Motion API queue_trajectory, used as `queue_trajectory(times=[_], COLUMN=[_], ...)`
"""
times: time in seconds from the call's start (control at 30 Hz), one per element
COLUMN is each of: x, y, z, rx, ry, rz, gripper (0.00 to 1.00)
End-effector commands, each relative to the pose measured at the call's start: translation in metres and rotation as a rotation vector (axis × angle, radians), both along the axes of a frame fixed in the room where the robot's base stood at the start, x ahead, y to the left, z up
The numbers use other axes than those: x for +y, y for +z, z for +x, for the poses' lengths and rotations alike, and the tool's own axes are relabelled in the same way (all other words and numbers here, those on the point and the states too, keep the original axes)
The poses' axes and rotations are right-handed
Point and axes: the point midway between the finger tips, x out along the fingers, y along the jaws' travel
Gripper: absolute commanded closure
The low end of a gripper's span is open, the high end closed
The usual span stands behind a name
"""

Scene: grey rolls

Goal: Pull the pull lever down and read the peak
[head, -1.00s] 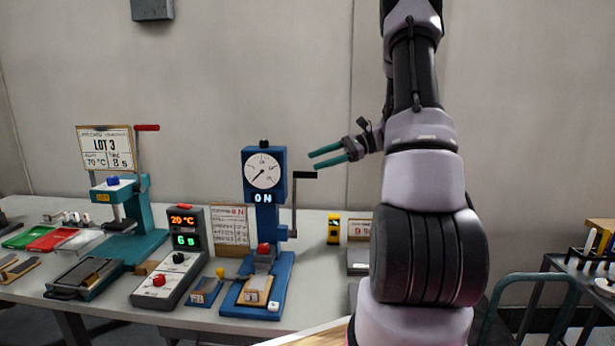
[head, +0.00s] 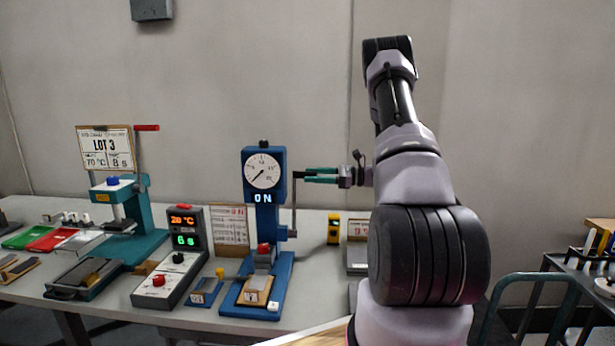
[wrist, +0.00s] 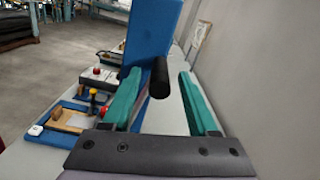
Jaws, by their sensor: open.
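The blue pull tester (head: 265,215) stands on the bench with a round white dial (head: 262,171). Its needle points to the lower left, and the display (head: 263,198) below seems to read 0 N. The pull lever (head: 294,205) is a grey rod on the tester's right side with a black handle at its raised top. My gripper (head: 308,175) is open at the height of that handle. In the wrist view the black handle (wrist: 158,78) shows between the two green fingers, nearer the left one. I cannot tell whether a finger touches it.
A grey control box (head: 171,265) with red and green readouts stands left of the tester. A teal press (head: 140,220) is further left. A small yellow item (head: 333,230) stands right of the tester.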

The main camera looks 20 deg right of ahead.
Motion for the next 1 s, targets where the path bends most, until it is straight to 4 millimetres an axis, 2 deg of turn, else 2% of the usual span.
queue_trajectory(times=[0.2, 0.5, 0.57, 0.6, 0.67, 1.0], x=[0.017, 0.019, 0.019, 0.019, 0.019, 0.019], y=[0.0, 0.0, 0.0, 0.0, 0.0, 0.0], z=[0.009, 0.009, 0.009, 0.009, 0.01, 0.01], rx=[0.0, 0.0, 0.0, 0.0, -0.001, -0.001], ry=[0.001, 0.0, 0.0, 0.0, 0.0, 0.0], rz=[-0.001, -0.001, -0.001, -0.001, 0.0, 0.0], gripper=[0.41, 0.41, 0.63, 0.79, 1.0, 1.0])
